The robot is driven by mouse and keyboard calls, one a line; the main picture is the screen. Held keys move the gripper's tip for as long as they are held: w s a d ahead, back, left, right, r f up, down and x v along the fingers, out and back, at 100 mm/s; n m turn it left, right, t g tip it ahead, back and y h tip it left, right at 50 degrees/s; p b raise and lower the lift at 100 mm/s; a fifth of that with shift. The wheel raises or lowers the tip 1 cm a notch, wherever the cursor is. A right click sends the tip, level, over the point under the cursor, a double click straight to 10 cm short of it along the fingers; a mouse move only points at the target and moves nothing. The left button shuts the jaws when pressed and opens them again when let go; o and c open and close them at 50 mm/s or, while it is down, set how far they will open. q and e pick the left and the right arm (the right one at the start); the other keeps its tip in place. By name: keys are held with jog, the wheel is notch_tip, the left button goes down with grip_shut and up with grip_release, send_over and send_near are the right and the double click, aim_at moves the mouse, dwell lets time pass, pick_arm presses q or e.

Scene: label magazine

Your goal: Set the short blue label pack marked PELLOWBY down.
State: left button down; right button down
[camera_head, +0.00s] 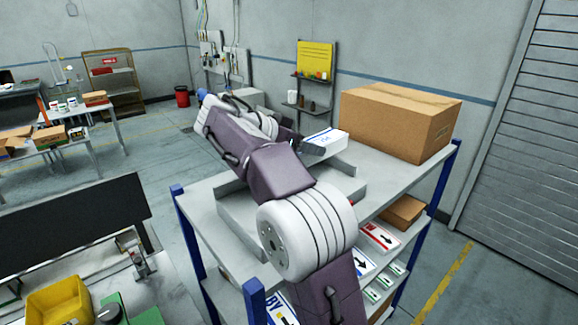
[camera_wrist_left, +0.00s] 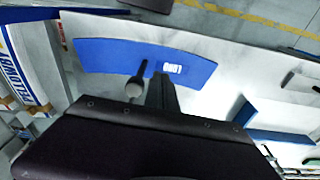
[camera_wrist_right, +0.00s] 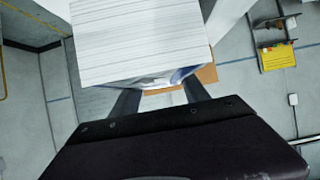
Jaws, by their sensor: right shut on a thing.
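My right gripper (camera_wrist_right: 160,90) is shut on a white label pack with blue print (camera_head: 325,141). In the right wrist view the pack (camera_wrist_right: 140,40) shows its layered paper side. The print is too small to read. In the head view the pack is over the far part of the grey shelf top (camera_head: 380,166); I cannot tell if it touches anything. My left gripper (camera_wrist_left: 160,82) shows only in the left wrist view, its fingers together and empty, above a curved blue plate marked LONG (camera_wrist_left: 110,57).
A large cardboard box (camera_head: 398,125) stands on the shelf top at the right. Lower levels hold red, blue and green label packs (camera_head: 380,238). A pack with blue lettering (camera_wrist_left: 18,65) is at the left wrist view's left edge. A yellow bin (camera_head: 60,300) stands at lower left.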

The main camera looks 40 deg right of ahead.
aim_at(333, 141)
jog(key=s+d+r, duration=0.2)
jog(key=d+r, duration=0.2)
jog(key=d, duration=0.2)
jog(key=shift+s+d, duration=0.15)
jog(key=shift+d, duration=0.25)
